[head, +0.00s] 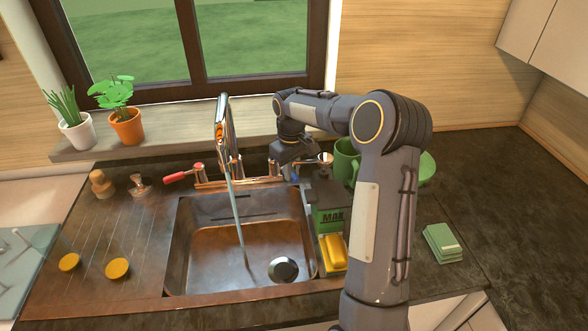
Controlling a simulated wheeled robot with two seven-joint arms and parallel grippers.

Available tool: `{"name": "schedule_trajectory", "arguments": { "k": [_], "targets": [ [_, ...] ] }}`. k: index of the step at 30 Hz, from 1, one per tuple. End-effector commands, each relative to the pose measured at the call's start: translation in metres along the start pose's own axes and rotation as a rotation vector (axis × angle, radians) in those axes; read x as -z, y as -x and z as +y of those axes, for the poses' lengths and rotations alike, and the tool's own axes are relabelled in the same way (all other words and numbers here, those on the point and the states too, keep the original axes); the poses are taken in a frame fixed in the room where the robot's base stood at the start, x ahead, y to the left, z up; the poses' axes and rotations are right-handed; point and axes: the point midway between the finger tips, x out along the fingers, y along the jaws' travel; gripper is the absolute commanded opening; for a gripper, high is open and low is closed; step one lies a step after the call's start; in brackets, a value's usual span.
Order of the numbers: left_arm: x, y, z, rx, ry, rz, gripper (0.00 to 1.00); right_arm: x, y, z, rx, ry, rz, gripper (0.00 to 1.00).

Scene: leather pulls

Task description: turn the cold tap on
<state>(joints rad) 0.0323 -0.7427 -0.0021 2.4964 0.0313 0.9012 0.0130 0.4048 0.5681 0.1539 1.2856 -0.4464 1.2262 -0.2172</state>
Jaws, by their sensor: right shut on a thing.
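A copper and chrome mixer tap (222,130) stands behind the sink. A thin stream of water (238,220) runs from its spout into the basin. The red-handled lever (184,174) points out to the left. At the right end of the tap, a little blue of the cold tap handle (295,179) shows beneath my right gripper (291,165). My right gripper reaches down from above and is shut on this handle. Its fingertips and most of the handle are hidden by the hand. My left gripper is not in view.
The sink (180,240) has a drain at lower right. Right of it are a yellow sponge (334,251), a green box (329,217) and green cups (345,160), partly behind my arm. Potted plants (127,128) stand on the sill.

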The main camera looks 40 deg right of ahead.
Motion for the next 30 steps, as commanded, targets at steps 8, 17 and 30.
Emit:
{"name": "schedule_trajectory", "arguments": {
  "k": [8, 17, 30],
  "targets": [
    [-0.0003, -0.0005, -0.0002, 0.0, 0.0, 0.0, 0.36, 0.0011, 0.0014, -0.0018, -0.002, -0.024, 0.004, 0.0],
    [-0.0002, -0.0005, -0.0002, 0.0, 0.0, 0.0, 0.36, 0.0011, 0.0015, -0.0017, -0.001, -0.023, 0.005, 0.22],
    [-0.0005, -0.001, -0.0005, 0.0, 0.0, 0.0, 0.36, 0.0006, 0.0033, -0.0018, -0.001, -0.023, 0.002, 0.37]
  ]
}}
